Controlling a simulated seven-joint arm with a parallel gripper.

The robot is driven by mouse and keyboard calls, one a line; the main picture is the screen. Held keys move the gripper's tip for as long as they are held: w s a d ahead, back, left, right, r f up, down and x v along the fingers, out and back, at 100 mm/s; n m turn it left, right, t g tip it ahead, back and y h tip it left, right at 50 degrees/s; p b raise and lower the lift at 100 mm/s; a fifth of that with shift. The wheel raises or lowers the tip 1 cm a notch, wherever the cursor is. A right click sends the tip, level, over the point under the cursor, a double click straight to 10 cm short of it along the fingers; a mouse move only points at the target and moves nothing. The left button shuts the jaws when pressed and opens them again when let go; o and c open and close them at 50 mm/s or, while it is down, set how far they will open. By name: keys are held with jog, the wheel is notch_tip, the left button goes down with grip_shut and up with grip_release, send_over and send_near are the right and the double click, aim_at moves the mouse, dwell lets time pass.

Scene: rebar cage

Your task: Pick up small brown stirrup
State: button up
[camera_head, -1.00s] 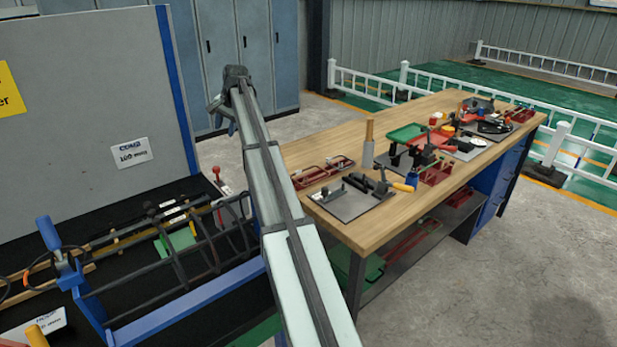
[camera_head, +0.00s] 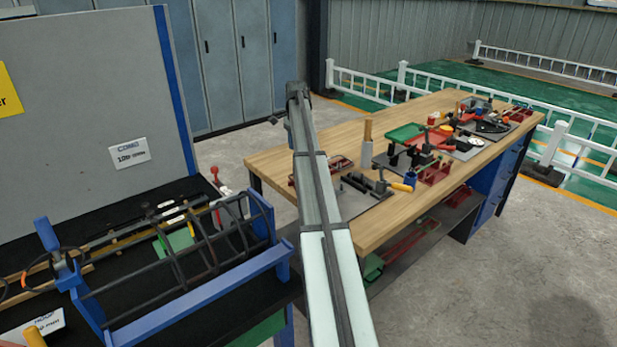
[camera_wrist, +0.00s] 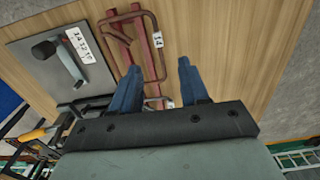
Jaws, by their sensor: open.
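In the wrist view a brown bent-bar stirrup (camera_wrist: 128,15) lies at the top centre with red rack bars (camera_wrist: 119,45). A small white tag sits at its right side. The fingertips are below and to the right of most of the stirrup in that view. The left finger overlaps the lower part of the rack area, and I cannot tell the height gap. In the head view the red rack (camera_head: 340,163) is partly hidden by my arm, and my gripper cannot be made out.
The wooden workbench (camera_head: 268,163) holds a grey plate with a black fixture (camera_wrist: 40,62), left of the stirrup in the wrist view. Several tools and a green tray (camera_head: 405,133) stand farther along. A blue-framed cage jig (camera_head: 205,295) stands at left. Bare wood lies right of the stirrup.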

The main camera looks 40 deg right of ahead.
notch_tip(320, 180, down, 9)
jog(key=shift+s+a+r, duration=0.1)
dwell(0.5)
jog(key=shift+c, duration=0.2)
grip_shut()
dwell(1.1)
